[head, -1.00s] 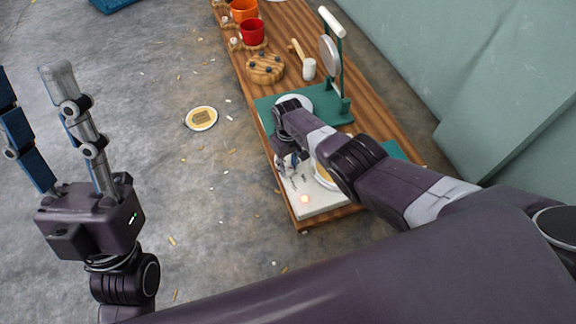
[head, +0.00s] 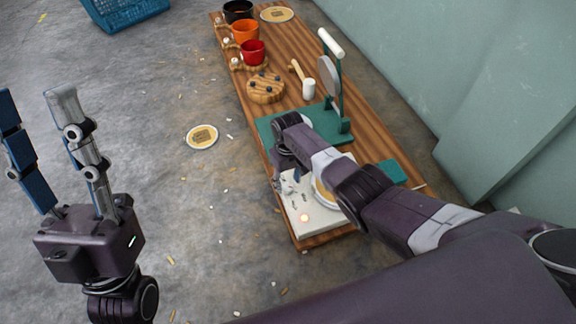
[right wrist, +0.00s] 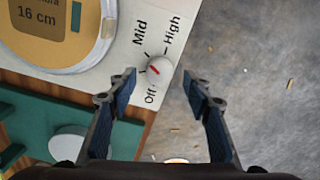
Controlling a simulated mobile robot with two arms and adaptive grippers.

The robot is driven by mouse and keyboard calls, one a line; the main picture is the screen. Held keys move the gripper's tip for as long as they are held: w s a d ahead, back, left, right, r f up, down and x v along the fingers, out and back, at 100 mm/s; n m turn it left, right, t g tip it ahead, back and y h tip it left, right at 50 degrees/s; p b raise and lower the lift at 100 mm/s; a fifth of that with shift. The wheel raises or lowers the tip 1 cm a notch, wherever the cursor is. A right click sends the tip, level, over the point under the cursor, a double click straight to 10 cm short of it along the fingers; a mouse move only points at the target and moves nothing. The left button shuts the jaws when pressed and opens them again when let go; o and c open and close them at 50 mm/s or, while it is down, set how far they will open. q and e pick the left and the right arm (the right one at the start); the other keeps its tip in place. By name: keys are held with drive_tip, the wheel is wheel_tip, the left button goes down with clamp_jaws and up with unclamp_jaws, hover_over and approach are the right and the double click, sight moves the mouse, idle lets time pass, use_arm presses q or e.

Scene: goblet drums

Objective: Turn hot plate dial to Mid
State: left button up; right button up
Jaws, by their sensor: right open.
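The white hot plate (head: 315,217) sits at the near end of the wooden table, partly hidden by my right arm. In the right wrist view its round dial (right wrist: 159,70) has a red pointer mark beside the labels Off, Mid and High. The red mark lies on the Off–Mid side, pointing roughly left; its exact setting is hard to read. My right gripper (right wrist: 158,77) is open, its fingertips on either side of the dial and apart from it. In the head view the right gripper (head: 284,178) is over the plate's left edge. My left gripper (head: 33,98) is open and empty, away from the table.
A round disc (head: 202,136) lies on the floor. A blue basket (head: 125,12) is at the back.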

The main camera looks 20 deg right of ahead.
sight(288, 187)
wheel_tip(288, 187, up, 10)
drive_tip(key=shift+f, duration=0.2)
idle(0.7)
